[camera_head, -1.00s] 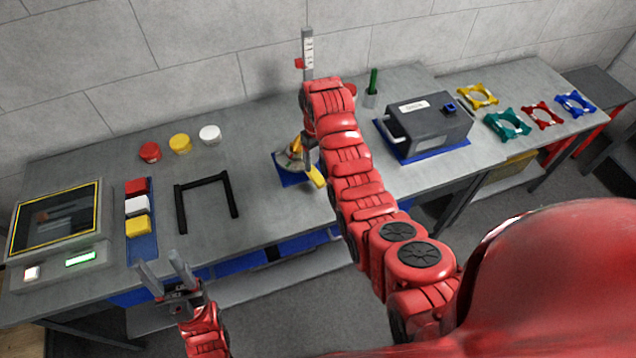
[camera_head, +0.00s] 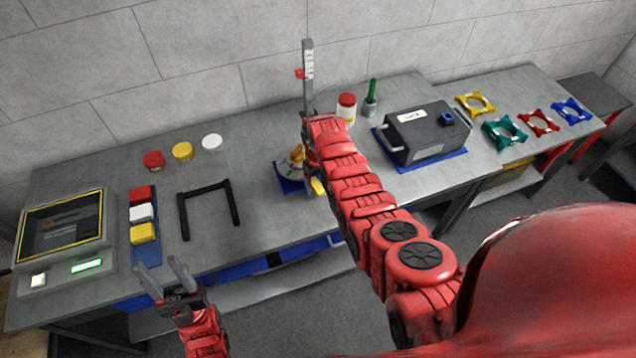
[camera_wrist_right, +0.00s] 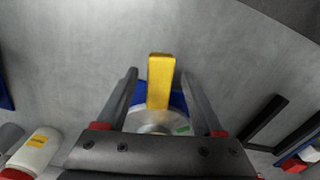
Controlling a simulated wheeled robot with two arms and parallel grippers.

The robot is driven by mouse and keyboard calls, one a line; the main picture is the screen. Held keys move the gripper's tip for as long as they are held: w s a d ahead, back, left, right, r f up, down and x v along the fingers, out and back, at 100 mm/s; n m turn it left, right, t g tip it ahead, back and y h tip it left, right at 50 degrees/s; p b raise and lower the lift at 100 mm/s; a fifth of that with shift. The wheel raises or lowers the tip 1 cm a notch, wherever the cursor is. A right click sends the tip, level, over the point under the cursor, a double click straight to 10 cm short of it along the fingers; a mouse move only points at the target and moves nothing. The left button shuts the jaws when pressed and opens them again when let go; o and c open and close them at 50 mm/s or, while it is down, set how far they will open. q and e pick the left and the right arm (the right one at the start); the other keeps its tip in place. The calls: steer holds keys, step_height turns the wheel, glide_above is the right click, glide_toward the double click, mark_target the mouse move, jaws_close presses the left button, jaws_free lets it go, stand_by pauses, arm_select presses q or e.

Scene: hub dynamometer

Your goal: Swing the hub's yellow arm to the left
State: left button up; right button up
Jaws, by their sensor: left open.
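The hub (camera_head: 286,172) sits on a blue base on the middle bench, partly hidden by my right arm. Its yellow arm (camera_head: 317,187) points toward the front of the bench in the head view. In the right wrist view the yellow arm (camera_wrist_right: 161,80) stands between the two fingers of my right gripper (camera_wrist_right: 160,76), with a gap on each side. The hub's round disc (camera_wrist_right: 155,121) with a green mark shows below it. In the head view my right gripper is mostly hidden by its own arm. My left gripper (camera_head: 166,277) is open and empty in front of the bench.
A black U-shaped frame (camera_head: 182,216) lies left of the hub. A red-capped jar (camera_head: 346,109) and a green-handled cup (camera_head: 370,105) stand behind my right arm. A dark box (camera_head: 420,131) is to the right. A tall gauge (camera_head: 308,75) rises behind the hub.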

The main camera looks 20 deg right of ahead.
jaws_close()
stand_by(1.2)
